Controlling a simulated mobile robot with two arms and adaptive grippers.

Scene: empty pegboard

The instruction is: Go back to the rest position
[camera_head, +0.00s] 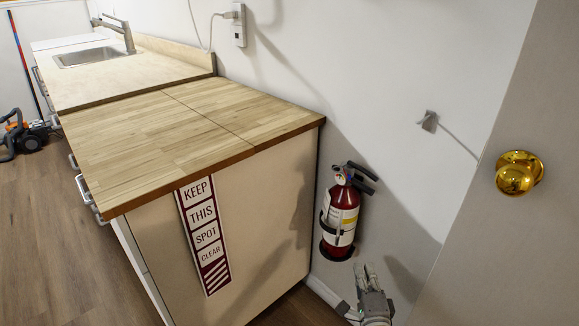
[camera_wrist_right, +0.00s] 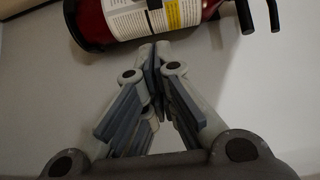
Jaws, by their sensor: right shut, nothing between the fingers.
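My right gripper (camera_head: 366,275) is at the bottom of the head view, low in front of the white wall. Its fingers are together and empty; they also show in the right wrist view (camera_wrist_right: 158,58). The gripper is just below a red fire extinguisher (camera_head: 341,215) hung on the wall. In the right wrist view the extinguisher (camera_wrist_right: 92,22) lies across the top, beyond the fingertips. I cannot tell whether the fingertips touch it. My left gripper is in neither view.
A wood-topped counter (camera_head: 170,125) with a "KEEP THIS SPOT CLEAR" sign (camera_head: 204,235) on its end panel stands left of the extinguisher. A door with a brass knob (camera_head: 519,172) is at the right. A small wall hook (camera_head: 430,121) is above. Open floor (camera_head: 60,230) lies at left.

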